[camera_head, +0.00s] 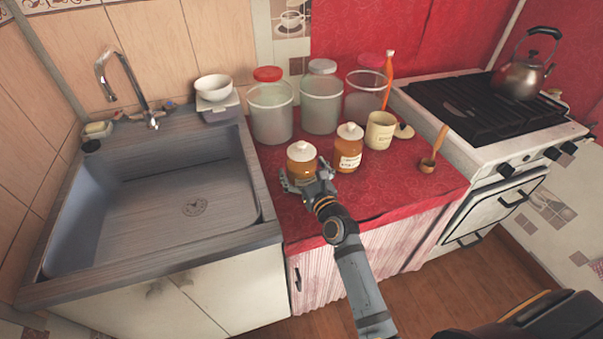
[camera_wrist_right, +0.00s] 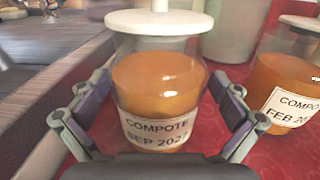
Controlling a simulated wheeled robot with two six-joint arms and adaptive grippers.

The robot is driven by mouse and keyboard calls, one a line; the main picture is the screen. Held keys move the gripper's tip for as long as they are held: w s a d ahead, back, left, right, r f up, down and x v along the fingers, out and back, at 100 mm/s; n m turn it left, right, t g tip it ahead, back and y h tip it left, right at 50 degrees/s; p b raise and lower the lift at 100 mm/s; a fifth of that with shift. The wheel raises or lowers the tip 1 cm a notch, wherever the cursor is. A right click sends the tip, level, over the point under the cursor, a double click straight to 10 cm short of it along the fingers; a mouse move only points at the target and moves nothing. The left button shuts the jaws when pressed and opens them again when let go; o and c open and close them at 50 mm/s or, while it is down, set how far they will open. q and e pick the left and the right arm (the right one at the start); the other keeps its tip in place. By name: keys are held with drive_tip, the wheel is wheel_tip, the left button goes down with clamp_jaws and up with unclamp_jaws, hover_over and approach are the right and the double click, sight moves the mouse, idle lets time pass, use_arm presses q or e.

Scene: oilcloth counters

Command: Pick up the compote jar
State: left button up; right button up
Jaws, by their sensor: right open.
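Two glass jars of orange compote with white lids stand on the red counter (camera_head: 385,193). The left compote jar (camera_head: 301,167) is directly at my right gripper (camera_head: 308,183). In the right wrist view this jar (camera_wrist_right: 160,90) is labelled "COMPOTE SEP 202", with the last digit unclear, and stands upright between my open fingers, which do not appear closed on it. The other compote jar (camera_head: 348,152), labelled "COMPO… FEB 20…", stands to its right; it also shows in the right wrist view (camera_wrist_right: 288,90). My left gripper is not in view.
Large clear canisters (camera_head: 270,112) with red or white lids stand behind the jars. A cream mug (camera_head: 379,131) and a wooden ladle (camera_head: 428,163) are to the right. The sink (camera_head: 150,195) lies left, the stove (camera_head: 480,110) right. The counter's front right is clear.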

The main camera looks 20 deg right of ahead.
sight(302, 157)
drive_tip(key=shift+c, duration=1.2)
drive_tip(key=c, duration=1.4)
drive_tip(key=shift+r, duration=0.15)
drive_tip(key=shift+c, duration=0.6)
drive_tip(key=shift+r+p, duration=0.45)
drive_tip(key=shift+r, duration=0.05)
wheel_tip(302, 157, up, 3)
drive_tip(key=shift+f+p, duration=0.15)
drive_tip(key=shift+p, duration=0.8)
drive_tip(key=s+d+r+p, duration=0.1)
drive_tip(key=r, duration=0.1)
drive_tip(key=s+r+p, duration=0.1)
drive_tip(key=p, duration=0.1)
drive_tip(key=s+d+r+p, duration=0.1)
drive_tip(key=r, duration=0.1)
drive_tip(key=shift+s+d+r, duration=0.2)
drive_tip(key=shift+d+r, duration=0.1)
use_arm(q)
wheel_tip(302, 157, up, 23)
drive_tip(key=p, duration=1.6)
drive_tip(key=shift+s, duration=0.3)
use_arm(e)
drive_tip(key=s+d+r, duration=0.6)
drive_tip(key=s+r, duration=0.1)
drive_tip(key=r, duration=0.1)
drive_tip(key=shift+s+r, duration=0.3)
drive_tip(key=shift+r, duration=0.05)
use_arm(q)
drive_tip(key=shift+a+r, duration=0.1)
